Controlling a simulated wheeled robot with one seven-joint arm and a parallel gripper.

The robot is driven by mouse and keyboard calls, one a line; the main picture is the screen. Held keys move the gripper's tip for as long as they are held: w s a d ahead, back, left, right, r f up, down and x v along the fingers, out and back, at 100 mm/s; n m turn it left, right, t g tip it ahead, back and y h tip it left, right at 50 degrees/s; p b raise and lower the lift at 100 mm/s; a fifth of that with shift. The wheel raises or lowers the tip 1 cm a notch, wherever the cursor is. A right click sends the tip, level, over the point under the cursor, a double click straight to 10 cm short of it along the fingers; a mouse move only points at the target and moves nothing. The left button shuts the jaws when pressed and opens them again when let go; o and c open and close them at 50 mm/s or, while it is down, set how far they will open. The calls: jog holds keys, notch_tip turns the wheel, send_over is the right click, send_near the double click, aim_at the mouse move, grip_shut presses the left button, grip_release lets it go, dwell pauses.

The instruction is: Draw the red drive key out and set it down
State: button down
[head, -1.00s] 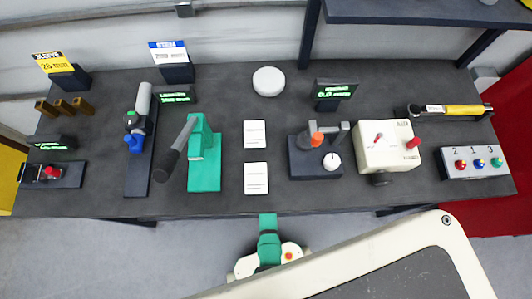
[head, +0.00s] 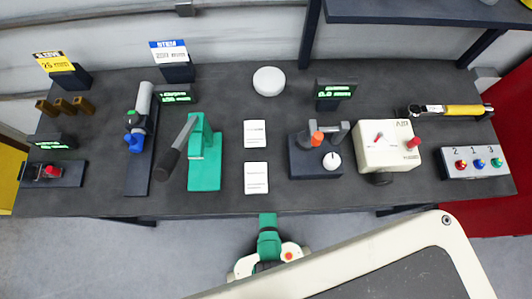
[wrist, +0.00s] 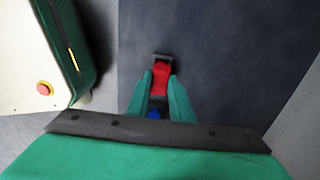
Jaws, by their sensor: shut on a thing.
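In the wrist view, my gripper (wrist: 161,92) has its two green fingers closed on a red piece (wrist: 160,77) that looks like the red drive key. A grey part shows at its far end. A small blue part (wrist: 154,113) shows between the fingers, nearer the palm; I cannot tell what it belongs to. The background beyond the red piece is plain dark grey, and no socket shows around it. In the head view my fingers and the held piece cannot be made out; only a green part of my arm shows at the bench's front edge.
The bench (head: 225,120) holds a green lever device (head: 204,165), a cream box (head: 389,147) with a red knob, and a black fixture (head: 303,162). A low base with a red part (head: 53,171) is at far left. Bare top lies around the white round disc (head: 269,81).

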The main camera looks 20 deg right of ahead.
jog(key=shift+w+f, duration=0.1)
jog(key=shift+f, duration=0.4)
jog(key=c, duration=1.5)
grip_release()
notch_tip(320, 180, up, 11)
jog(key=shift+f, duration=0.1)
